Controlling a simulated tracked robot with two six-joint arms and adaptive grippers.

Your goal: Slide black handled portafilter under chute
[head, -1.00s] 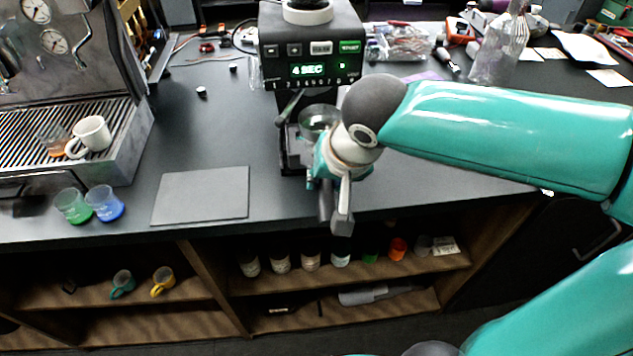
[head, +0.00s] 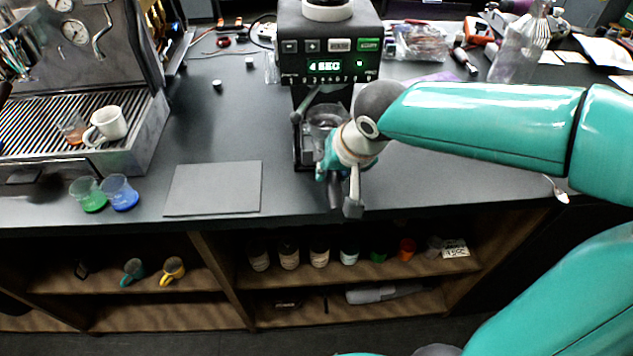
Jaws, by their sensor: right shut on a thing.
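The portafilter (head: 326,117) shows its round metal basket at the front of the black grinder (head: 331,40), below the display and in the area under the chute. My arm and gripper cover the chute's outlet, so I cannot tell how well they line up. My right gripper (head: 343,190) is at the front of the grinder, shut on the portafilter's black handle (head: 334,196), which is mostly hidden by the fingers. My left gripper is not in view.
An espresso machine (head: 100,85) with a white cup (head: 107,126) stands at left. A green cup (head: 88,195), a blue cup (head: 120,193) and a flat grey mat (head: 213,188) lie near the counter's front edge. A clear bottle (head: 516,48) stands at back right.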

